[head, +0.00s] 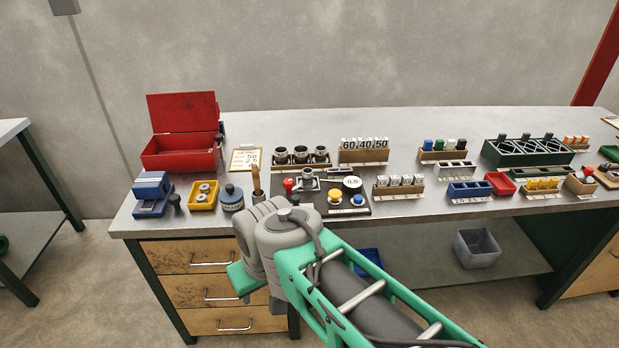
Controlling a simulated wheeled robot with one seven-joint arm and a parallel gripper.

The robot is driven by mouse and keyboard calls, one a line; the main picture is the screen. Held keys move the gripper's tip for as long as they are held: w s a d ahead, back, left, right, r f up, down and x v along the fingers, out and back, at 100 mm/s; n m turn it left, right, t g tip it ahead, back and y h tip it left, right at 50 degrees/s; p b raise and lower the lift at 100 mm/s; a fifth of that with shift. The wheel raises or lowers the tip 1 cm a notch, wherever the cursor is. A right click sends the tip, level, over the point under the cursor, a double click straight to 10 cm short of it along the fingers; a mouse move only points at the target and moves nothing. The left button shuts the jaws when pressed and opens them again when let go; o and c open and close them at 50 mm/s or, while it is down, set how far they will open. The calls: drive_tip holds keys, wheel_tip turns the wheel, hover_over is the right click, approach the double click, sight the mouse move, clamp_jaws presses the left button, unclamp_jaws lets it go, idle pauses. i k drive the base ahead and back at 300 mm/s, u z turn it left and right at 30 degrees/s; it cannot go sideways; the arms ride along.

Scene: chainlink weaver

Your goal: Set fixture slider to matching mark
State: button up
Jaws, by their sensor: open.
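A dark fixture panel (320,207) lies near the front edge of the bench. It carries a red knob (289,185), a small metal fixture (308,180), a round white dial (352,182), a yellow button (335,196) and a blue button (358,199). The slider and its marks are too small to make out. A clipboard (245,158) with writing stands behind and left of the panel; the writing is hard to read. My arm crosses the front of the bench, just below the panel. My gripper does not show in the head view.
Number cards reading 60, 40, 50 (365,144) stand behind the panel. A cup with a brush (257,190), blue jar (232,198) and yellow tray (203,195) are left; the open red box (180,150) is back left. Several trays (469,191) crowd the right.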

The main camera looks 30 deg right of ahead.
sight(295, 199)
drive_tip(key=u, duration=0.25)
drive_tip(key=k, duration=0.45)
drive_tip(key=u, duration=1)
drive_tip(key=i, duration=0.85)
drive_tip(key=z, duration=1.05)
drive_tip(key=i, duration=0.6)
drive_tip(key=z, duration=0.6)
